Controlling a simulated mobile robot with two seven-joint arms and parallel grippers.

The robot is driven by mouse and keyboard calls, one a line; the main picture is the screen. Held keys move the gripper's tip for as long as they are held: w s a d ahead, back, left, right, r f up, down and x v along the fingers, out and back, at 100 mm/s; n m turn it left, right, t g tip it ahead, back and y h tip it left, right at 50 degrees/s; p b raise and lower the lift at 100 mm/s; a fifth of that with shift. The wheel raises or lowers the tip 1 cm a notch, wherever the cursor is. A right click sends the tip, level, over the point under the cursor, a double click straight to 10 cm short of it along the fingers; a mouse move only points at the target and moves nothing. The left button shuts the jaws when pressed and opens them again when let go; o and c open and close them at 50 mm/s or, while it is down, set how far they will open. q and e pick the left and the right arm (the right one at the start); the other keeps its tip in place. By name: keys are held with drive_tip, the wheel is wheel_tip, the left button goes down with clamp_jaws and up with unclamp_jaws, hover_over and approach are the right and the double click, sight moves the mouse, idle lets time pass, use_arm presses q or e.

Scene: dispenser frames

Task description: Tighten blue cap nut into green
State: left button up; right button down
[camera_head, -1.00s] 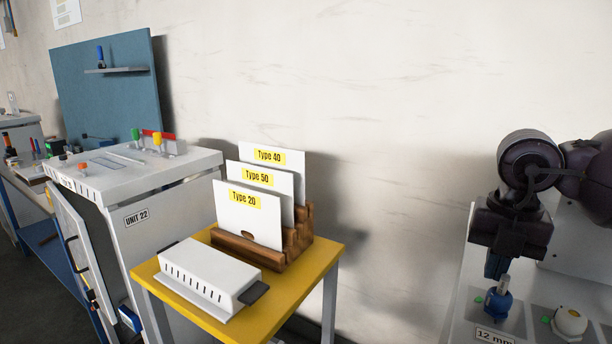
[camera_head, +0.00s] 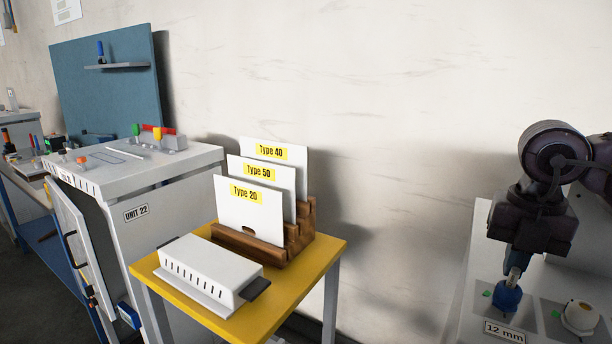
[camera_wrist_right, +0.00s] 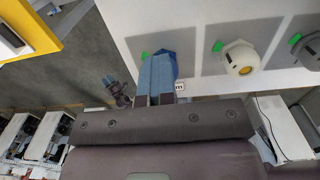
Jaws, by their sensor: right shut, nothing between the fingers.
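The blue cap nut (camera_head: 507,299) sits on the grey panel at the right of the head view, above the "12 mm" label. It also shows in the right wrist view (camera_wrist_right: 171,66), partly hidden by my fingers. A small green mark (camera_wrist_right: 146,55) is on the panel beside the nut. In the head view the green mark (camera_head: 487,293) is just left of the nut. My right gripper (camera_head: 514,275) points down at the nut, with its fingers shut and empty. Whether the fingertips touch the nut I cannot tell. My left gripper is out of view.
A white cap (camera_head: 581,316) with its own green mark sits right of the blue nut. A yellow table (camera_head: 330,262) holds a white slotted box (camera_head: 210,268) and a wooden rack (camera_head: 265,243) with type cards. The cabinet (camera_head: 165,215) labelled "UNIT 22" stands left.

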drive_tip(key=shift+s+d+f, duration=0.15)
drive_tip(key=shift+d+f, duration=0.05)
drive_tip(key=shift+f, duration=0.2)
drive_tip(key=shift+s+d+f, duration=0.15)
drive_tip(key=shift+f, duration=0.2)
drive_tip(key=shift+w+d+r, duration=0.1)
drive_tip(key=shift+w+d, duration=0.1)
drive_tip(key=shift+d+r, duration=0.15)
drive_tip(key=shift+r, duration=0.3)
drive_tip(key=shift+w+d+r+p, duration=0.25)
drive_tip(key=shift+d+r+p, duration=0.35)
drive_tip(key=shift+r, duration=0.1)
drive_tip(key=r, duration=0.1)
drive_tip(key=a+r+p, duration=0.1)
drive_tip(key=r, duration=0.1)
drive_tip(key=shift+r+p, duration=0.45)
drive_tip(key=shift+r, duration=0.15)
